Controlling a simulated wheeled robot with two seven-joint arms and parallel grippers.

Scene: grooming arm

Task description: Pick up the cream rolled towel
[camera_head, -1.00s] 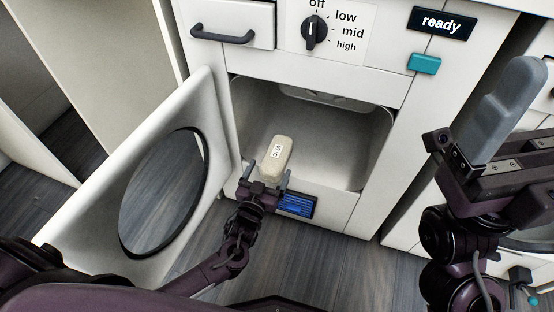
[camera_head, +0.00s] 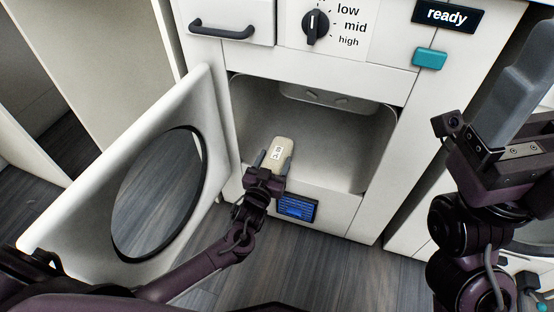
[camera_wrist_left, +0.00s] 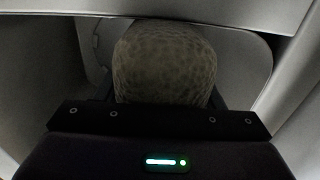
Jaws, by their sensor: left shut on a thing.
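The cream rolled towel (camera_head: 279,149), with a small white label, is at the mouth of the open compartment in the head view. My left gripper (camera_head: 274,161) has its fingers on either side of the towel and is shut on it. In the left wrist view the towel (camera_wrist_left: 164,62) fills the middle, textured and dark in shadow, just beyond the gripper body. The fingers are mostly hidden there. My right gripper (camera_head: 515,85) is at the upper right of the head view, away from the towel; I cannot tell its jaw state.
The compartment (camera_head: 340,140) is open and otherwise looks empty. Its door (camera_head: 60,205), with a round window, stands open at the left. Above are a dial (camera_head: 315,25), a teal button (camera_head: 429,59) and a "ready" display (camera_head: 447,16). A blue panel (camera_head: 297,207) sits below the opening.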

